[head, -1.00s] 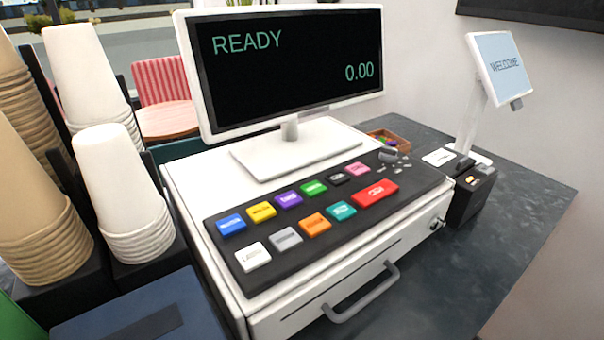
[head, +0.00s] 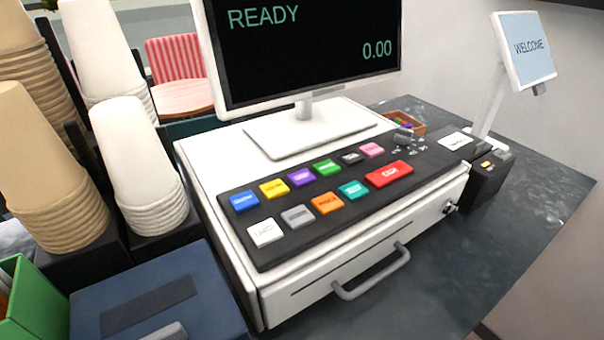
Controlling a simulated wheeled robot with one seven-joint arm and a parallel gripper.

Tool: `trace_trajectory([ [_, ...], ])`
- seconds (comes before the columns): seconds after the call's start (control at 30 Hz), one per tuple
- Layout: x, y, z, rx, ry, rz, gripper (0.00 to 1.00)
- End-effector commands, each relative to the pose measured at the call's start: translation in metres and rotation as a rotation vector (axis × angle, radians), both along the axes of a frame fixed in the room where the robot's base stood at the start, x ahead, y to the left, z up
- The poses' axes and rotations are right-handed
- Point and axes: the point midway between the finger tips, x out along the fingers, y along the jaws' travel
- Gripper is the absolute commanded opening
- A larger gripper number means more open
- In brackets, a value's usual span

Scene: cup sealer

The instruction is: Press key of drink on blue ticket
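A dark key panel (head: 265,205) lies on top of the white cash register, in the middle of the head view. Its back row has blue (head: 244,201), yellow (head: 274,189), purple (head: 301,178), green (head: 327,167), black (head: 352,158) and pink (head: 372,150) keys. Its front row has white (head: 264,232), grey (head: 297,216), orange (head: 327,203) and teal (head: 353,190) keys and a wide red key (head: 389,174). The key labels are too small to read surely. The register screen (head: 308,45) shows READY and 0.00. I see no blue ticket. My gripper is out of view.
Stacks of paper cups (head: 138,165) stand at the left. A dark blue box (head: 215,290) and a green container (head: 35,305) are at the lower left. A drawer handle (head: 372,275) sticks out in front. A WELCOME display (head: 528,47) stands at the right, with bare counter (head: 520,215) before it.

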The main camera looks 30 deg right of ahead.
Motion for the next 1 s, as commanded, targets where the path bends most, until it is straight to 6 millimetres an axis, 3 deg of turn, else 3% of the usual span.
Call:
trace_trajectory([
  [0.27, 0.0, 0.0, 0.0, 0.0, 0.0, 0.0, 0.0],
  [1.0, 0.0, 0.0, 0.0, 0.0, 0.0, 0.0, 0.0],
])
